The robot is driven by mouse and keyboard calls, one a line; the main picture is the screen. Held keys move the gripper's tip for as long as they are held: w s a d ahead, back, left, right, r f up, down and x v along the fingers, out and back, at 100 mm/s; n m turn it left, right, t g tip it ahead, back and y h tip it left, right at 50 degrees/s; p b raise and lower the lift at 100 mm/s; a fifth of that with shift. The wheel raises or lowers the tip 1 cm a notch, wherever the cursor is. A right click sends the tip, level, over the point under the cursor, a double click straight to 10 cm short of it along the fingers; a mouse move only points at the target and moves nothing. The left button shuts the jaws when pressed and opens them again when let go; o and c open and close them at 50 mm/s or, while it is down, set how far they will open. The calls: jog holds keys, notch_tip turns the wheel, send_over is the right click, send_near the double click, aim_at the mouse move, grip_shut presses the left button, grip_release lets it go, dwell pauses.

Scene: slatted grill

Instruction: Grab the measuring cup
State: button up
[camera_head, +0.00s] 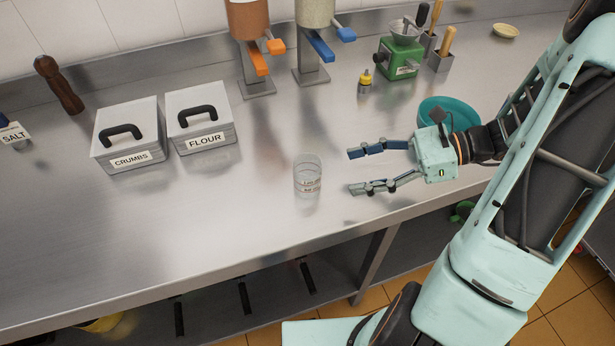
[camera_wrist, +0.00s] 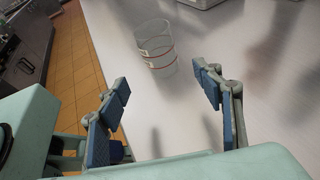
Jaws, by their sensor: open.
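The measuring cup (camera_head: 308,176) is a small clear cylinder with reddish markings. It stands upright on the steel counter, in the middle of the head view. In the wrist view the cup (camera_wrist: 156,48) shows beyond the fingertips, in line with the gap and left of its middle. My gripper (camera_head: 352,171) is open and empty, to the right of the cup in the head view, with its two fingers pointing at it. In the wrist view my gripper (camera_wrist: 163,80) shows both blue-padded fingers spread apart, with the cup not between them.
A CRUMBS box (camera_head: 128,135) and a FLOUR box (camera_head: 202,118) stand left of the cup. Two dispensers, a green grinder (camera_head: 397,58) and a small yellow-capped bottle (camera_head: 365,82) stand behind. A teal bowl (camera_head: 450,112) sits behind my gripper. The counter around the cup is clear.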

aim_at(307, 177)
jog(key=shift+w+a+r+y, duration=0.15)
jog(key=shift+a+r+y, duration=0.05)
jog(key=shift+r+y, duration=0.1)
jog(key=shift+w+a, duration=0.1)
jog(key=shift+a, duration=0.25)
jog(key=x, duration=0.4)
jog(key=shift+w+a, duration=0.1)
jog(key=shift+a, duration=0.25)
jog(key=shift+s+x, duration=0.2)
jog(key=shift+x, duration=2.55)
jog(key=shift+c, duration=0.3)
jog(key=c, duration=1.2)
